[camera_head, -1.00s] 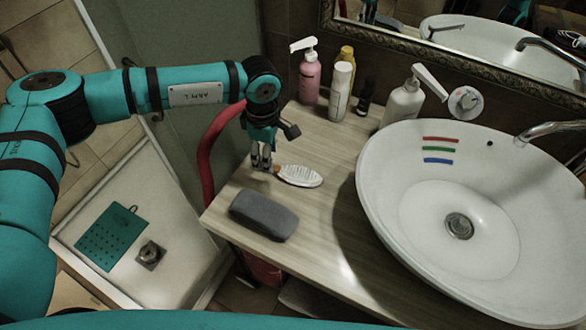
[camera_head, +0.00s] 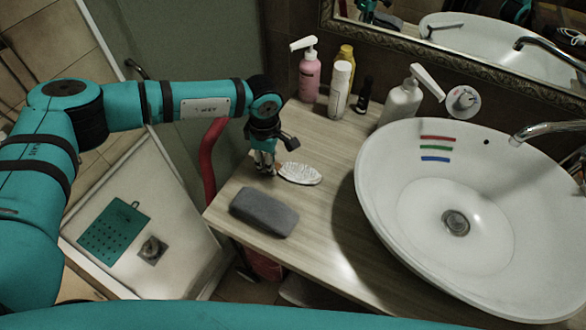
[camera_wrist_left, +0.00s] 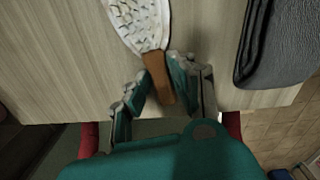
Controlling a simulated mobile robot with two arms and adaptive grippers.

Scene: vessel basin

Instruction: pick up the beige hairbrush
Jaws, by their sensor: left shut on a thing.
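The beige hairbrush (camera_head: 300,174) lies on the wooden counter, its pale bristle head pointing right and its brown handle toward my left gripper. My left gripper (camera_head: 265,170) comes down over the handle end and is shut on it. In the left wrist view the hairbrush's bristle head (camera_wrist_left: 140,22) is at the top, and the brown handle (camera_wrist_left: 159,78) lies between the fingers of my left gripper (camera_wrist_left: 153,95). In the head view the handle is mostly hidden by the fingers. I cannot tell whether the brush touches the counter. My right gripper is not in view.
A dark grey case (camera_head: 264,212) lies just in front of the brush. A pink pump bottle (camera_head: 309,77), a white bottle (camera_head: 340,90) and a white dispenser (camera_head: 401,104) stand at the back. The white basin (camera_head: 390,205) fills the right. Counter (camera_head: 330,225) is bare between case and basin.

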